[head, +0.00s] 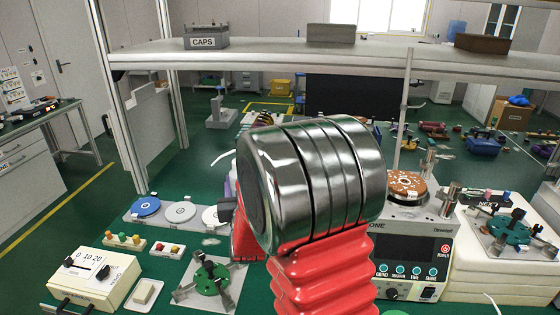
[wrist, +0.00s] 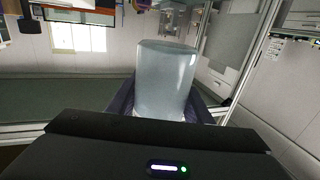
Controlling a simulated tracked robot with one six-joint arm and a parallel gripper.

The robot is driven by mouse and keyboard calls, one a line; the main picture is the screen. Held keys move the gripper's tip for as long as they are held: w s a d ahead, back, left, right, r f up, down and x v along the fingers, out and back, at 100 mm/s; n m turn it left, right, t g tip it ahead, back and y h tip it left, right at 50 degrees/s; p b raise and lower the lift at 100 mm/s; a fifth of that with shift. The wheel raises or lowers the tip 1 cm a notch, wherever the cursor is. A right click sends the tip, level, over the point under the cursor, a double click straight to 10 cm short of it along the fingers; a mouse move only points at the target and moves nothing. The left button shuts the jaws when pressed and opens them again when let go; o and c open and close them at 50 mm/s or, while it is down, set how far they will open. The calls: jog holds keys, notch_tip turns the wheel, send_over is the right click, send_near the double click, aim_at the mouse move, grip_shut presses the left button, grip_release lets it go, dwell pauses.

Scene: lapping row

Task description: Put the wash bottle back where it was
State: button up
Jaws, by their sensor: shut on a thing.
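The wash bottle (wrist: 167,72) is a pale, translucent cylinder in the middle of the wrist view. My gripper (wrist: 164,98) is shut on it, with a dark purple finger on each side. In the head view my large metal and red arm joint hides most of the gripper and bottle. A thin white curved tube (head: 222,156), which looks like the bottle's spout, shows just left of the arm. I cannot tell whether the bottle touches anything below.
A row of discs (head: 180,211) lies left of my arm, with a dial box (head: 93,277) and a green-centred fixture (head: 211,278) in front. The lapping machine (head: 411,262) stands right. A shelf (head: 270,56) with a CAPS bin (head: 206,38) spans above.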

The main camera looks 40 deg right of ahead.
jog(key=a+f+n+t+y, duration=0.1)
jog(key=a+f+y, duration=0.3)
jog(key=a, duration=0.6)
jog(key=a+f+n+y, duration=0.3)
jog(key=a+f+n, duration=0.1)
jog(key=a, duration=0.6)
jog(key=shift+f+t+y, duration=0.4)
jog(key=shift+s+a, duration=0.1)
